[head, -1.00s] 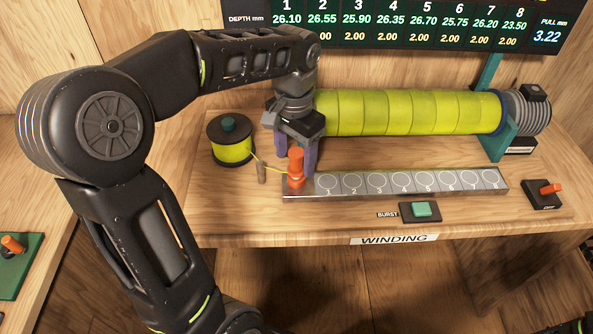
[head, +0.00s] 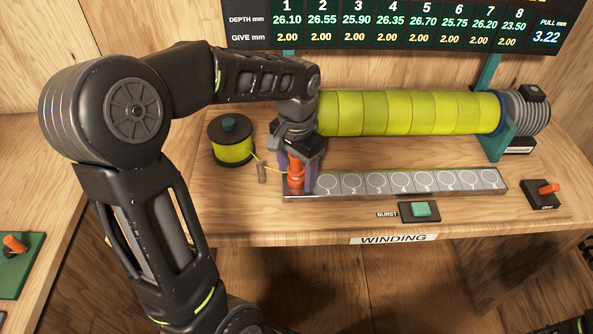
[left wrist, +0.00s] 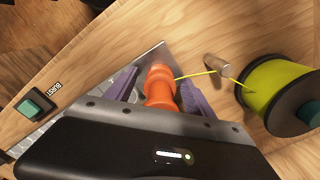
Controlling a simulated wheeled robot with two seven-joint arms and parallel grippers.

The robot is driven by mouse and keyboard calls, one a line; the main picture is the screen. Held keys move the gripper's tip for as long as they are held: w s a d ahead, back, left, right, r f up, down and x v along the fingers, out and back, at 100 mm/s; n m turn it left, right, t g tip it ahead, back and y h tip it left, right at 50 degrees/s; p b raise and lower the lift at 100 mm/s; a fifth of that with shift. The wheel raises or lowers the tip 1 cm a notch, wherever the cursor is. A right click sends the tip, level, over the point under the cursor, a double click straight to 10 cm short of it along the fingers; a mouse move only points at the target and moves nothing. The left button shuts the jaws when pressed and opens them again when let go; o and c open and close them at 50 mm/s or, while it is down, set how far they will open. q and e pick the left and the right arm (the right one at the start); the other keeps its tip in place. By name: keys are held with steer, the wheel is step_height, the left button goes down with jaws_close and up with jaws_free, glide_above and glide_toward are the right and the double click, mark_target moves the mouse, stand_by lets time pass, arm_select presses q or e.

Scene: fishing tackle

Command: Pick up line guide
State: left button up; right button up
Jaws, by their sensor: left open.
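The orange line guide (head: 296,172) stands upright at the left end of the numbered metal rail (head: 420,191). My left gripper (head: 297,170) is lowered over it with its purple fingers on either side. In the left wrist view, the guide (left wrist: 161,88) sits between the two open fingers (left wrist: 158,92), with a gap showing on the left side. A yellow line (left wrist: 197,75) runs from the guide past a small wooden peg (left wrist: 217,65) to the spool (left wrist: 275,92). The guide's base is partly hidden by the gripper.
A yellow-wrapped drum (head: 410,112) lies behind the rail. The yellow spool (head: 232,142) stands left of the gripper. A green burst button (head: 421,209) and an orange-handled switch (head: 543,194) are on the bench at the front and right.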

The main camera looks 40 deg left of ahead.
arm_select(q)
jaws_close()
stand_by(0.8)
